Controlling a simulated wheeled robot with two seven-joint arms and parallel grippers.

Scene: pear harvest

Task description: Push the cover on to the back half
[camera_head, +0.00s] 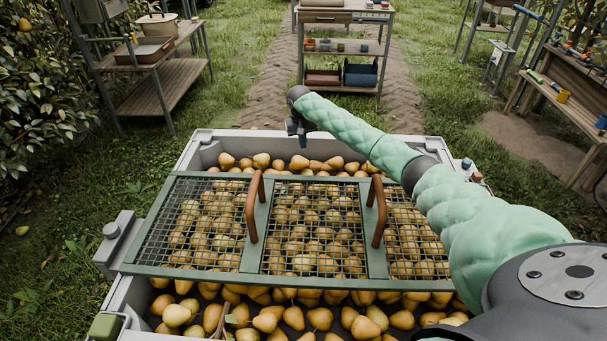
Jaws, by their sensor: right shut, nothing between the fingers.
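The cover (258,262) is a green frame with wire mesh panels and two brown upright handles (254,205). It lies across the middle of a grey bin (119,296) full of yellow pears. Pears show uncovered in a narrow strip beyond the cover and a wider strip on the near side. My right arm reaches over the bin from the right. My right gripper (302,140) points down near the bin's far rim, beyond the cover and apart from its handles. It is small and dark here. My left gripper is out of view.
A wooden shelf with a pot (157,25) stands at the far left. A cart (342,47) stands behind on the dirt path. A workbench (571,98) with tools is on the right. Grass and leafy trees surround the bin.

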